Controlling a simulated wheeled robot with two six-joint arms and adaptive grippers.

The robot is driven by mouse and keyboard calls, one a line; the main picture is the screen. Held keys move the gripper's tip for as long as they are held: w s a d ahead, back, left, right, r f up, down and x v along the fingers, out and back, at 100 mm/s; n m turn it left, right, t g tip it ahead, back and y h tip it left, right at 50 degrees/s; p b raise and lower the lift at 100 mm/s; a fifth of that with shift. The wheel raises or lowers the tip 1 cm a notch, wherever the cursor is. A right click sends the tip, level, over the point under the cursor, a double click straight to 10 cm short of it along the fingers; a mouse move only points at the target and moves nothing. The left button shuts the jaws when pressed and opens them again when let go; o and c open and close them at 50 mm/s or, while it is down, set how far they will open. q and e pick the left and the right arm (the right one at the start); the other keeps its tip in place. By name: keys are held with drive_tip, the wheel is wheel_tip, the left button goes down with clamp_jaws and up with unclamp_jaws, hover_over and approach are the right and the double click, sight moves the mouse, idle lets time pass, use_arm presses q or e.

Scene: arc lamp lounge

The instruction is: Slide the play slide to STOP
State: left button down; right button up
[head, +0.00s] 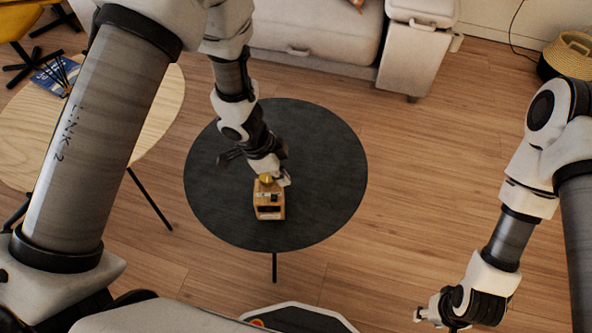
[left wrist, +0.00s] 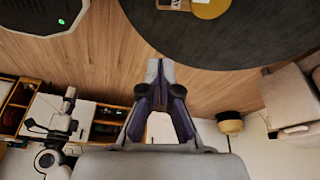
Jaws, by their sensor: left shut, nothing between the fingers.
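A small wooden box (head: 269,212) with a yellow round knob on top stands on the dark round table (head: 325,190). Its front has a dark opening and small markings, too small to read. The setting of its play slide cannot be made out. My left gripper (head: 285,181) is at the box's back right, close to it; contact cannot be told. In the left wrist view the fingers (left wrist: 161,68) are shut with nothing between them. The box (left wrist: 176,5) and yellow knob (left wrist: 212,8) are cut by that view's top edge. My right gripper (head: 422,313) is low at the right, over the floor, away from the table.
A light wooden table (head: 150,120) with a blue book (head: 56,74) stands at the left. A pale sofa (head: 310,45) is behind the dark table. A woven basket (head: 572,54) is at the far right. The floor right of the dark table is clear.

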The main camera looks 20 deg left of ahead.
sight(270, 200)
use_arm(q)
wheel_tip(270, 200, down, 9)
drive_tip(key=b, duration=0.6)
drive_tip(key=shift+w+a+r, duration=0.1)
drive_tip(key=shift+w+r, duration=0.05)
drive_tip(key=shift+r, duration=0.05)
drive_tip(key=shift+a+r, duration=0.1)
drive_tip(key=shift+a, duration=0.2)
use_arm(e)
wheel_tip(270, 200, down, 6)
drive_tip(key=shift+s+r, duration=0.1)
drive_tip(key=shift+r, duration=0.15)
use_arm(q)
drive_tip(key=shift+s+a, duration=0.2)
drive_tip(key=shift+a, duration=0.15)
drive_tip(key=a, duration=0.1)
drive_tip(key=s+a, duration=0.1)
drive_tip(key=a, duration=0.1)
use_arm(e)
drive_tip(key=shift+r, duration=0.1)
